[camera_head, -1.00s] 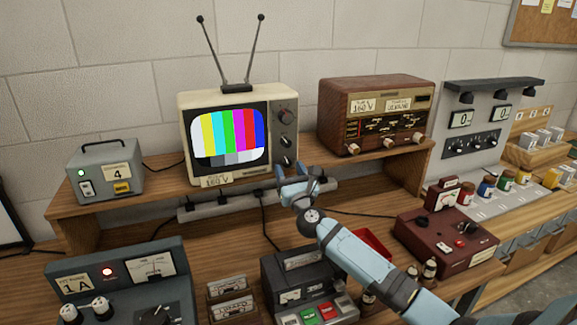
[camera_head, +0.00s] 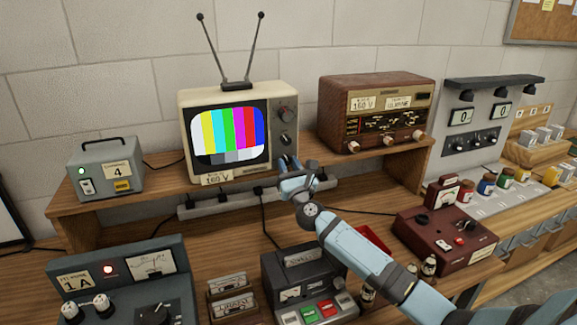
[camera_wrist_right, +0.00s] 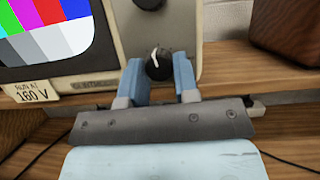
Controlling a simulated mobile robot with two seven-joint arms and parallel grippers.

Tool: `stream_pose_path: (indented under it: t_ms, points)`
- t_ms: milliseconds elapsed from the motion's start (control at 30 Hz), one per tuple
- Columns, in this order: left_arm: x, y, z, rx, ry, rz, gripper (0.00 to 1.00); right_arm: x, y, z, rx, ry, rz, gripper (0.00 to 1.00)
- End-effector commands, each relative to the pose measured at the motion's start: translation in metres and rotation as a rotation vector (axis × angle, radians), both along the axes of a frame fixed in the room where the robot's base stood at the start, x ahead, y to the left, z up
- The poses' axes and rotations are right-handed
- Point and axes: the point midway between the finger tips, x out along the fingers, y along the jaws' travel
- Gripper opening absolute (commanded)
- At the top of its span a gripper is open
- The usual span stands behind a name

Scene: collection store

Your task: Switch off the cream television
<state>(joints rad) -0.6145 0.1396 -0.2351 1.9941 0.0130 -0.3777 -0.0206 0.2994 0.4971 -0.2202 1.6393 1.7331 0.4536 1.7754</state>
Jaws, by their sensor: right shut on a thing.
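The cream television (camera_head: 187,118) stands on the wooden shelf, its screen lit with colour bars. It also shows in the wrist view (camera_wrist_right: 109,50). Its front has a column of dark knobs at the right of the screen; the upper knob (camera_head: 286,115) and middle knob (camera_head: 286,140) show in the head view. My right gripper (camera_head: 289,163) is at the lowest knob, which it hides there. In the wrist view the lowest knob (camera_wrist_right: 158,64), with a white pointer line tilted slightly, sits between the two blue fingers (camera_wrist_right: 161,78), shut on it. My left gripper is not in view.
A brown radio (camera_head: 372,112) stands right of the television, and a grey box (camera_head: 105,170) with a green light stands left. A power strip (camera_head: 230,205) runs below the shelf edge.

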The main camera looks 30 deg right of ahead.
Motion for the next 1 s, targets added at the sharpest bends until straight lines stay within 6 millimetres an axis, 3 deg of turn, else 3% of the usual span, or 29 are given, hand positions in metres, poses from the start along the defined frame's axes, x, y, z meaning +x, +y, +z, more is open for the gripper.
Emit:
stream_pose_path:
  t_ms: [567,1000]
  points:
    - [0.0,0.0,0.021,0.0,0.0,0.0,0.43,-0.001,-0.004,0.004,-0.43,0.105,0.0,0.05]
    - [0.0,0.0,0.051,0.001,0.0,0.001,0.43,-0.002,-0.006,0.007,-0.839,0.203,0.001,0.05]
